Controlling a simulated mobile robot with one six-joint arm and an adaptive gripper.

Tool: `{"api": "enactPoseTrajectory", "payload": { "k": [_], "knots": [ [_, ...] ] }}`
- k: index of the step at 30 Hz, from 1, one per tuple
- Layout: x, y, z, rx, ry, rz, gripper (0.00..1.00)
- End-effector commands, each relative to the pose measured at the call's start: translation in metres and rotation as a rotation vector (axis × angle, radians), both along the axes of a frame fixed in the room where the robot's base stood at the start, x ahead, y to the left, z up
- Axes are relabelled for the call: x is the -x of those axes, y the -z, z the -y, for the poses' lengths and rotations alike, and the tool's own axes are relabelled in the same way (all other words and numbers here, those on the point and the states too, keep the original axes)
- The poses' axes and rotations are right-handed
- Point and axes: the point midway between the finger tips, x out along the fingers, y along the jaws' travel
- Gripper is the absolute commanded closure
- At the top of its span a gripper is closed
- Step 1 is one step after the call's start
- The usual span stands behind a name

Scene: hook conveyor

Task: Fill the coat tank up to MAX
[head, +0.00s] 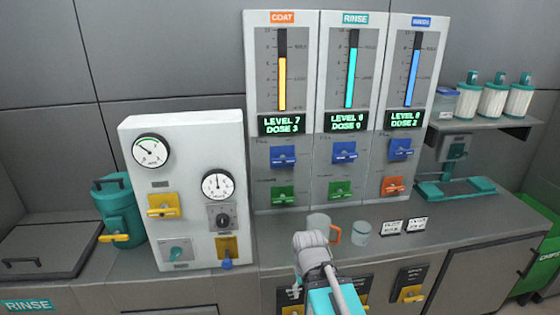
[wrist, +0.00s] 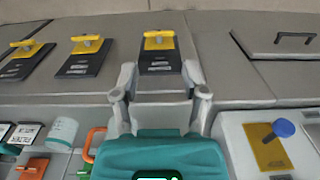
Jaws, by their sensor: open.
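The coat panel (head: 281,150) stands at the left of three tank panels, under an orange COAT label. Its yellow level column (head: 282,84) stops below the top of the scale, and its display (head: 283,124) reads LEVEL 7, DOSE 3. Under it are a blue handle (head: 283,155) by the FILL marking and a green handle (head: 283,194). My gripper (wrist: 160,78) is open and empty in the wrist view, its fingers towards a yellow handle on a black plate (wrist: 160,62). In the head view my arm covers the counter's front edge, well below the coat handles.
A mug with an orange handle (head: 334,235) and a pale cup (head: 361,231) stand on the counter right of my arm. A white gauge box (head: 190,195) stands left of the panels. A teal canister (head: 117,212) is farther left. The right counter has bare room.

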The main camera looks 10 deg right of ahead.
Motion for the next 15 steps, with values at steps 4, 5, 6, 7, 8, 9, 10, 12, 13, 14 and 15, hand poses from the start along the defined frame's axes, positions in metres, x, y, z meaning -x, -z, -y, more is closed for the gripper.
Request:
{"api": "enactPoseTrajectory", "payload": {
  "k": [4,5,6,7,8,9,10,12,13,14,15],
  "knots": [
    [0.0,0.0,0.0,0.0,0.0,0.0,0.43],
    [0.0,0.0,0.0,0.0,0.0,0.0,0.43],
    [0.0,0.0,0.0,0.0,0.0,0.0,0.43],
    [0.0,0.0,0.0,0.0,0.0,0.0,0.41],
    [0.0,0.0,0.0,0.0,0.0,0.0,0.35],
    [0.0,0.0,0.0,-0.001,0.0,0.001,0.34],
    [-0.001,0.0,0.0,-0.002,0.001,0.003,0.34],
    [-0.004,0.0,-0.002,-0.009,0.005,0.014,0.34],
    [-0.006,0.0,-0.003,-0.013,0.008,0.021,0.34],
    [-0.009,0.0,-0.004,-0.02,0.012,0.03,0.34],
    [-0.014,0.0,-0.005,-0.029,0.018,0.046,0.34]
  ]
}}
